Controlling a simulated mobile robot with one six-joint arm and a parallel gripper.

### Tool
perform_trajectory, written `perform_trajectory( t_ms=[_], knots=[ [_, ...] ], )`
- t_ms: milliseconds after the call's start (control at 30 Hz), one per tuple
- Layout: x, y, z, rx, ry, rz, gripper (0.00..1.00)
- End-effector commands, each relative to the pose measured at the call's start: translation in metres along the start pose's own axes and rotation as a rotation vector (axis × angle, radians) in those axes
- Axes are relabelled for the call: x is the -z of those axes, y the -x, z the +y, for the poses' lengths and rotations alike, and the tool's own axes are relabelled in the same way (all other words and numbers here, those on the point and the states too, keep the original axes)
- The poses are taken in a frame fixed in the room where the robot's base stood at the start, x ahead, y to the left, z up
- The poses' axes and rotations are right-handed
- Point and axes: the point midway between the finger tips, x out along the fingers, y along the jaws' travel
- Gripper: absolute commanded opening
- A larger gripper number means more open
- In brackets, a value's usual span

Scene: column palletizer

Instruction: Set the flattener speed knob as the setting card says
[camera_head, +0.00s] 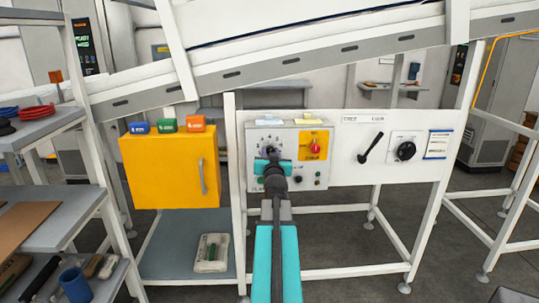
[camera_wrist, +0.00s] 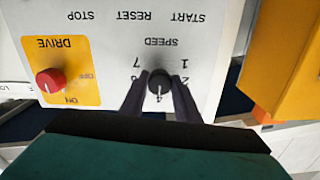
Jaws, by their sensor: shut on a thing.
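The speed knob (camera_wrist: 159,82) is a small black round knob on a light grey control panel (camera_wrist: 112,40), under the word SPEED, which appears upside down in the wrist view. Digits 7, 1, 2 and 4 show around it; others are hidden by the fingers. I cannot tell where its pointer stands. My gripper (camera_wrist: 160,96) is shut on the knob, with a dark finger on either side. In the head view my gripper (camera_head: 273,158) reaches the panel's face and hides the knob. A white card with blue edges (camera_head: 438,145) hangs at the right; its text is too small to read.
Right of the speed dial in the head view is a red drive switch (camera_head: 315,146) on a yellow plate. A black lever (camera_head: 370,147) and a black rotary handle (camera_head: 405,151) are farther right. A yellow cabinet (camera_head: 160,172) with small coloured boxes on top stands left.

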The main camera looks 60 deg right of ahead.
Motion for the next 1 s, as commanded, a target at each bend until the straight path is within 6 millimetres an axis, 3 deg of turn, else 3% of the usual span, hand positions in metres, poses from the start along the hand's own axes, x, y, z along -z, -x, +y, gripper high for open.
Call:
perform_trajectory(
  t_ms=[1000],
  knots=[
    [0.0047,-0.0024,0.001,-0.002,-0.631,0.01,0.07]
  ],
)
